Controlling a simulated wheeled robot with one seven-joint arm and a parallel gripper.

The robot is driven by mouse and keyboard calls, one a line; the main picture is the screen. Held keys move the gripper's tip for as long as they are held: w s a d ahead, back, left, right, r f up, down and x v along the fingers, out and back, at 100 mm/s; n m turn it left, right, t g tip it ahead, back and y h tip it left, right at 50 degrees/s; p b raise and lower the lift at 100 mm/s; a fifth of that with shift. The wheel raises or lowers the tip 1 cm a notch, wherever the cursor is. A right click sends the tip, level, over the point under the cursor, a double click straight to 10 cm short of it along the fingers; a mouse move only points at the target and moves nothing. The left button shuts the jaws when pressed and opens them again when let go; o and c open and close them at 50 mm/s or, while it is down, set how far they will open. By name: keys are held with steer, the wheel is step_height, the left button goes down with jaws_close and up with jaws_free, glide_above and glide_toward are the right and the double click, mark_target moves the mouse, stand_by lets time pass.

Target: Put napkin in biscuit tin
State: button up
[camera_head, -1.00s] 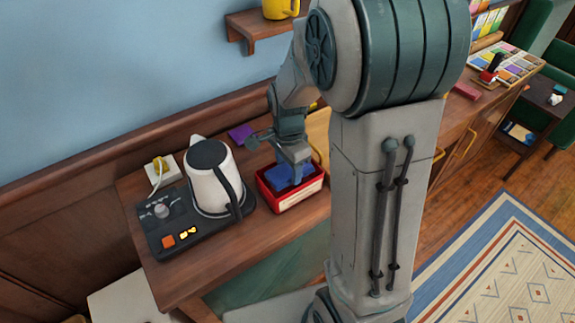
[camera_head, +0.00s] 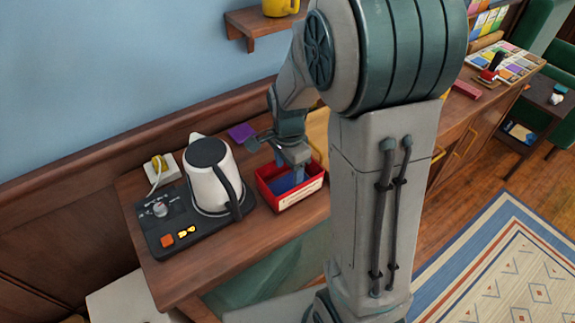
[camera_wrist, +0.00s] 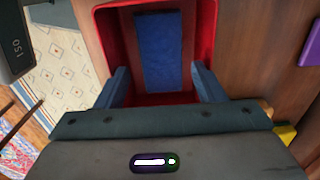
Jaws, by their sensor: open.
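The biscuit tin (camera_head: 300,194) is a red open box with a pale label on its front. It stands on the wooden counter, right of the kettle; its red walls (camera_wrist: 103,40) also fill the top of the wrist view. The napkin (camera_wrist: 160,55), a folded dark blue strip, lies inside the tin, clear of the walls at its sides. In the head view the napkin (camera_head: 286,183) shows low between the tin's walls. My gripper (camera_wrist: 163,84) is open, its two fingers apart on either side of the napkin's near end. In the head view my gripper (camera_head: 294,166) is over the tin.
A white kettle (camera_head: 207,180) on a black base with buttons stands close left of the tin. A purple item (camera_head: 241,132) lies behind it. A white block with a yellow plug (camera_head: 162,168) is at the back left. A wall shelf (camera_head: 257,22) holds a yellow mug.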

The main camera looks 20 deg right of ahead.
mark_target(288, 184)
steer(key=shift+r+p, duration=0.4)
steer(key=shift+r, duration=0.15)
step_height(288, 184, up, 12)
steer(key=s+n+t, duration=0.3)
steer(key=s+n, duration=1.1)
steer(key=shift+a, duration=0.15)
